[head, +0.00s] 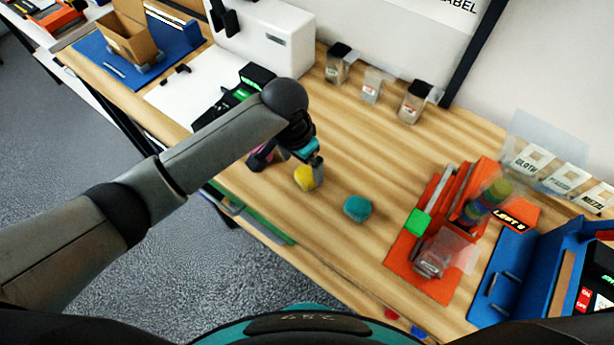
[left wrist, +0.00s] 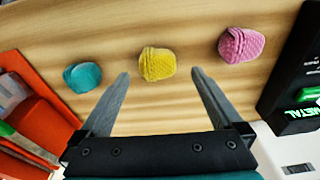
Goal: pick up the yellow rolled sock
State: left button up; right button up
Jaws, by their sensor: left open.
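The yellow rolled sock (head: 304,177) lies on the wooden table below my left gripper (head: 288,165), which partly covers it in the head view. In the left wrist view the yellow sock (left wrist: 157,63) shows just beyond and between the two fingertips of the left gripper (left wrist: 160,73). The fingers are apart, with nothing between them. A teal rolled sock (head: 357,208) lies to the right in the head view and to the left in the left wrist view (left wrist: 83,76). A pink rolled sock (left wrist: 241,44) lies on the other side. My right gripper is out of view.
An orange tray (head: 405,262) with a green block and clear items stands to the right. A black and green device (head: 247,84) stands by a white machine (head: 262,40) at the back left. Small labelled bins (head: 411,103) line the back. Bare wood surrounds the socks.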

aim_at(306, 174)
pick_arm(q)
jog(key=shift+w+d+f+b, duration=0.1)
jog(key=shift+d+f+b, duration=0.1)
jog(key=shift+f, duration=0.65)
jog(key=shift+w+d+f+b, duration=0.1)
jog(key=shift+d+f+b, duration=0.1)
jog(key=shift+f, duration=0.7)
jog(key=shift+w+d+f+b, duration=0.1)
jog(key=shift+d+f+b, duration=0.1)
jog(key=shift+f, duration=0.65)
jog(key=shift+c, duration=0.2)
jog(key=c, duration=1.2)
